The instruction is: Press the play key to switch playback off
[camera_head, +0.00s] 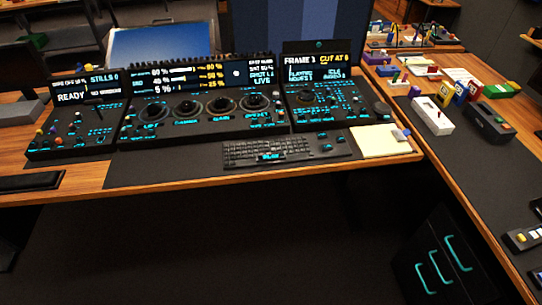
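A dark control desk stands on the wooden table. The right panel (310,118) has rows of small cyan-marked keys and a dial. Its screen (316,71) reads "FRAME", "CUT AT" and a line that looks like "PLAYING". The left panel (62,140) has a screen reading "READY" and "STILLS". The key labels are too small to read, so I cannot tell which is the play key. Neither of my grippers is in view.
A black keyboard (268,152) lies in front of the middle panel on a dark mat. A cream notepad (381,141) is right of it. A side table (437,158) at the right holds a white box (432,116), a dark box (489,122) and coloured items. Dark floor is open in front.

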